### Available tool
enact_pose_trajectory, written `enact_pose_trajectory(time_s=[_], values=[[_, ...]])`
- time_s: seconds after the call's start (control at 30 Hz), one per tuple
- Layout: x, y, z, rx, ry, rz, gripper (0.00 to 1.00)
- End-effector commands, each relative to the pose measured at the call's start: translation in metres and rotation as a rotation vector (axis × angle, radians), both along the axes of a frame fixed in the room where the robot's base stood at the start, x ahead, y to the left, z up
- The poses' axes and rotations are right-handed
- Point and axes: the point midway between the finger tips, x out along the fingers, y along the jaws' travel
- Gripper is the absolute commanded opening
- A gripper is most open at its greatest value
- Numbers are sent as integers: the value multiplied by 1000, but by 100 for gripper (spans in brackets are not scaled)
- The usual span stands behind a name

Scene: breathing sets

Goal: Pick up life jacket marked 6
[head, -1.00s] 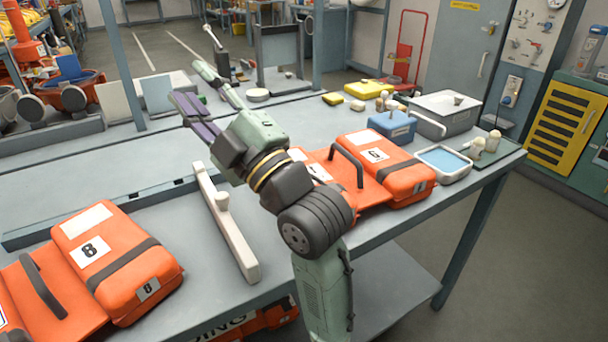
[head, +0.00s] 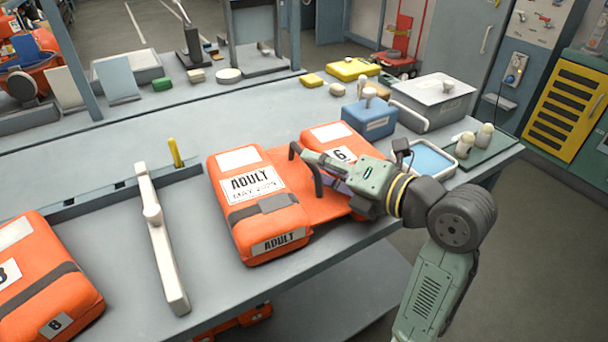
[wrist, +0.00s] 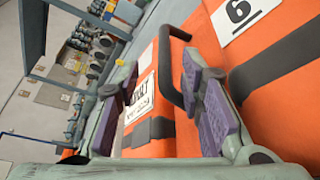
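The life jacket marked 6 (head: 318,206) lies flat on the table. Its left block reads ADULT, and the white "6" label is on its right block, partly behind my arm. In the wrist view the label is at the top right of the jacket (wrist: 284,122). A black carry handle (head: 297,155) arches up between the two blocks. My gripper (head: 321,171) is over the jacket's middle at this handle. In the wrist view the purple pads of my gripper (wrist: 160,72) are apart, with the handle (wrist: 172,92) showing between them.
Another orange jacket, marked 8 (head: 45,285), lies at the lower left. A pale upright divider (head: 165,245) stands between the jackets. A blue box (head: 370,120), a grey bin (head: 435,98) and a blue-lined tray (head: 428,160) stand at the right. The table behind the jacket is mostly clear.

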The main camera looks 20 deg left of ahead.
Motion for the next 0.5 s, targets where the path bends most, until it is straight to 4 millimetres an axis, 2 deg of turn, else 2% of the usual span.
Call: enact_pose_trajectory(time_s=[0.33,0.5], values=[[22,37,-7,2,3,3,35],[27,46,-11,1,2,0,35]])
